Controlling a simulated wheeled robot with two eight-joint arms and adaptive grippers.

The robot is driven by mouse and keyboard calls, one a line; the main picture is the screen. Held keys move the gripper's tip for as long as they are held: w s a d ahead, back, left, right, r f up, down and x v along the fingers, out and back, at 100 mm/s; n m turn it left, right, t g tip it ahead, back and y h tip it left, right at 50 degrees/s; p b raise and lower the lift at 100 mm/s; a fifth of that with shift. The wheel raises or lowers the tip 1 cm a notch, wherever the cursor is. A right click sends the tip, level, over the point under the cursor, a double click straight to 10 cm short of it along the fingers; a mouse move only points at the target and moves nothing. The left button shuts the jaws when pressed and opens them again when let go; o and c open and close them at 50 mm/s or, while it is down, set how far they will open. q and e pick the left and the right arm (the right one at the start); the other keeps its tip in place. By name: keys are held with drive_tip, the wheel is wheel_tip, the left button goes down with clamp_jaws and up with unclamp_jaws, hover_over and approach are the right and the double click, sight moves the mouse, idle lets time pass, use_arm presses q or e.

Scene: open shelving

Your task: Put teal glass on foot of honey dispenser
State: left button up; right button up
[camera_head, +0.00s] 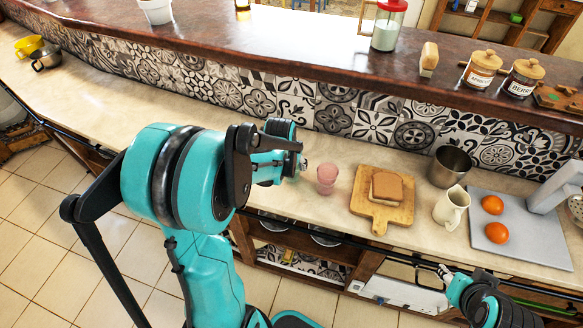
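I cannot make out a teal glass; the only drinking glass I see is a small pink one (326,178) standing upright on the beige counter. No thing is clearly a honey dispenser. A grey flat slab (533,240) with a thick grey upright lies at the right, and may be its foot, but I cannot tell. My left gripper (302,165) is over the counter just left of the pink glass, apart from it, partly hidden by its own arm. My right gripper (446,273) is low at the front right, off the counter's edge. The opening of both is unclear.
Two oranges (494,233) rest on the slab. Left of it are a cream jug (451,208), a metal cup (450,166) and a wooden board (399,215) with bread (386,188). Jars (481,72) stand on the raised ledge. The counter's left stretch is mostly clear.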

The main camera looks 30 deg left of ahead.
use_arm(q)
drive_tip(key=shift+f, duration=0.65)
drive_tip(key=shift+f, duration=0.1)
drive_tip(key=o, duration=1.3)
